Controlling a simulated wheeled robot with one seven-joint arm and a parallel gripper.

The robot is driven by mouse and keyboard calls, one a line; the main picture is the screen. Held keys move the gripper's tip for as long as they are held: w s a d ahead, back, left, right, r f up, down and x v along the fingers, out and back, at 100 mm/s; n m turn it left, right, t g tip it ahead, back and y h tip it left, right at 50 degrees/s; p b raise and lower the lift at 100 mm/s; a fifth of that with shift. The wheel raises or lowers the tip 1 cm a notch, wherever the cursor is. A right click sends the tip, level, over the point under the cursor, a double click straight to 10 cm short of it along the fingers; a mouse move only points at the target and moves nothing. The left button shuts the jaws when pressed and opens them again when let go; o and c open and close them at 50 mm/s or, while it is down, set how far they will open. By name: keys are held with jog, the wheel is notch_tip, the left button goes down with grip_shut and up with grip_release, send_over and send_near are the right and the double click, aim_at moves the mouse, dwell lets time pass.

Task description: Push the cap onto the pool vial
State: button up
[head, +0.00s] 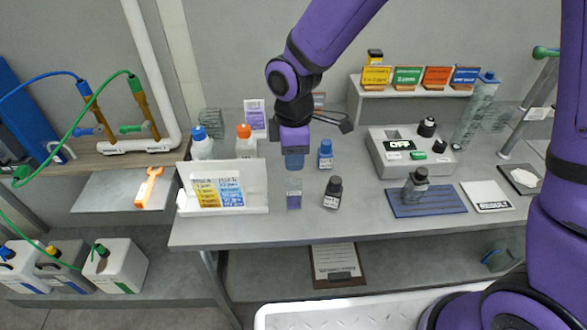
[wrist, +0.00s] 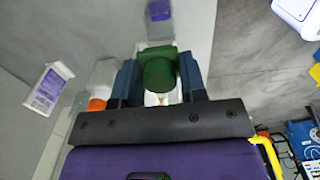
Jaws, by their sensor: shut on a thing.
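The pool vial (head: 294,194) is a small clear upright container with a purple lower part on the grey bench. My gripper (head: 294,163) points down just above it, with a small gap between fingertips and vial. In the wrist view my gripper (wrist: 159,82) has its two blue fingers shut on a green cap (wrist: 158,70). The vial (wrist: 158,20) shows just beyond the cap in that view, apart from the fingers. I cannot make out the cap in the head view, and the wrist view does not show whether it touches the vial.
A dark bottle (head: 333,193) and a blue-capped bottle (head: 325,154) stand close to the right. A white stand with a colour chart (head: 223,187) is to the left. An orange-capped bottle (head: 245,143) stands behind it. A grey tester (head: 410,150) is farther right.

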dwell(0.3)
jog(key=shift+f, duration=2.5)
jog(key=shift+f, duration=1.05)
jog(key=o, duration=1)
jog(key=shift+r, duration=0.1)
jog(key=shift+r, duration=2.95)
